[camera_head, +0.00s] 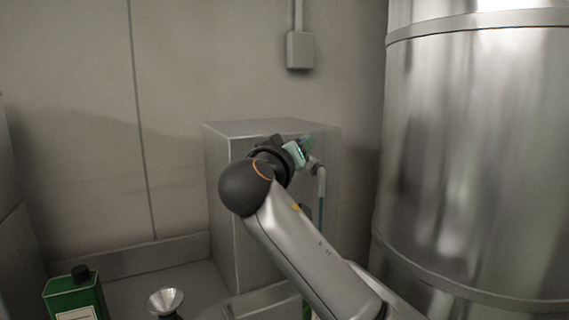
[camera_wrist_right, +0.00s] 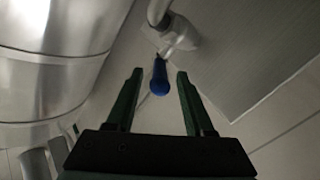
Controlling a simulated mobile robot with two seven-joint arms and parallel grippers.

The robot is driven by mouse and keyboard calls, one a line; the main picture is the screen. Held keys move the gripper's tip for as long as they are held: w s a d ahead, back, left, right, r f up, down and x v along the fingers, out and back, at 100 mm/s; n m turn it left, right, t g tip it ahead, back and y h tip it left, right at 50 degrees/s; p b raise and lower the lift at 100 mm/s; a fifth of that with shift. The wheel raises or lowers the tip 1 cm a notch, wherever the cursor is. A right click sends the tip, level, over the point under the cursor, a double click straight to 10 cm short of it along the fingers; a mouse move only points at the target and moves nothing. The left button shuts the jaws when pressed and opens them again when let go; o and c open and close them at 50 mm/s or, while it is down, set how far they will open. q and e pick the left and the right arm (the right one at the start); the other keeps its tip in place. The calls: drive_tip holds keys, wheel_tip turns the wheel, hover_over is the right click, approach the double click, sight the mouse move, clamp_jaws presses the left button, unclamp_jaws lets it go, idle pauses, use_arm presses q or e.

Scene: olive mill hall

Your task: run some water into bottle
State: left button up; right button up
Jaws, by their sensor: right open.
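The tap (camera_head: 321,177) sticks out of the grey metal box, with its spout pointing down. A thin blue strip (camera_head: 321,208) shows below the spout; it looks like running water. In the right wrist view the tap (camera_wrist_right: 182,34) has a blue handle (camera_wrist_right: 160,78) between my right gripper's fingers. My right gripper (camera_head: 303,150) is open at the tap; in the wrist view its fingers (camera_wrist_right: 157,78) stand either side of the handle, apparently not touching it. Below the tap, green bits of a probable bottle (camera_head: 307,311) show; my arm hides most of it. My left gripper is out of view.
A green container (camera_head: 75,296) with a black cap and a metal funnel (camera_head: 165,301) stand at the lower left. The grey box (camera_head: 226,190) stands against the wall. A large steel tank (camera_head: 470,150) closes off the right side.

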use_arm(q)
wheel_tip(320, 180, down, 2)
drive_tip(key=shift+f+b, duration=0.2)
drive_tip(key=shift+b, duration=0.7)
use_arm(e)
drive_tip(key=v, duration=0.9)
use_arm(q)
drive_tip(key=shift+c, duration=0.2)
